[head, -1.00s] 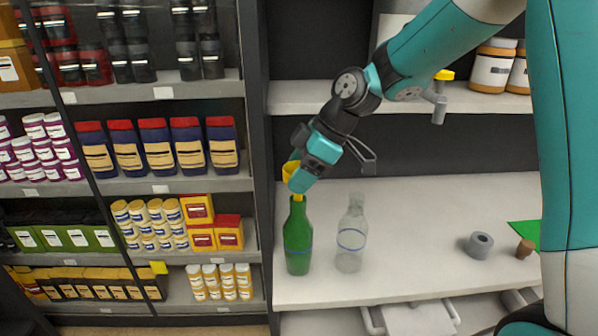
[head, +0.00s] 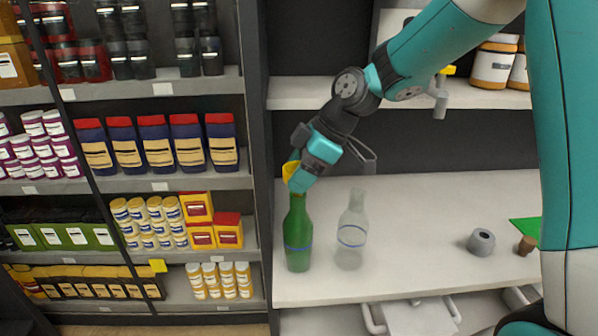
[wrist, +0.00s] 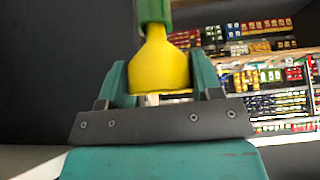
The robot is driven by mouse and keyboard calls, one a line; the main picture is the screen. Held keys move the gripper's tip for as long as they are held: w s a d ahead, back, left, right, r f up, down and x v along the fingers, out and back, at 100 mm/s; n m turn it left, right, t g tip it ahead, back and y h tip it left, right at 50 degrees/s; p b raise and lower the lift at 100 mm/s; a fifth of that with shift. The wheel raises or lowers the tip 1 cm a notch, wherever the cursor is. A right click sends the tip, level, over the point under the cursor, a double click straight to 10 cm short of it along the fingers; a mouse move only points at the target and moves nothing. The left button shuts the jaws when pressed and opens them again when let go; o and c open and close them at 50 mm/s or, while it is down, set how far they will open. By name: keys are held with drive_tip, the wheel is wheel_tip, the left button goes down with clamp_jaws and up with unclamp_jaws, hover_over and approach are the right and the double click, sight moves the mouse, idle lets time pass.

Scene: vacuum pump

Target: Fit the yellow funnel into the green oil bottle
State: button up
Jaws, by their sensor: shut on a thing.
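The green oil bottle (head: 298,240) stands upright on the white shelf, left of a clear bottle. My gripper (head: 301,182) is right above its mouth and is shut on the yellow funnel (head: 290,171). In the head view only part of the funnel's cone shows, left of the fingers. In the wrist view the funnel (wrist: 160,68) sits between the two fingers, with its narrow end meeting the green bottle neck (wrist: 153,11). The spout is not visible there and appears to be inside the neck. How deep it sits cannot be told.
The clear bottle (head: 352,235) stands close to the right of the green one. A grey ring (head: 481,242) and a brown stopper (head: 526,246) lie farther right, near a green sheet (head: 524,228). Stocked shelves fill the left. The middle of the white shelf (head: 420,225) is free.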

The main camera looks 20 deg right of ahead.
drive_tip(key=shift+f+b, duration=0.65)
drive_tip(key=shift+f, duration=0.15)
drive_tip(key=o, duration=1)
drive_tip(key=shift+r, duration=0.1)
drive_tip(key=v, duration=1.7)
drive_tip(key=shift+d, duration=0.1)
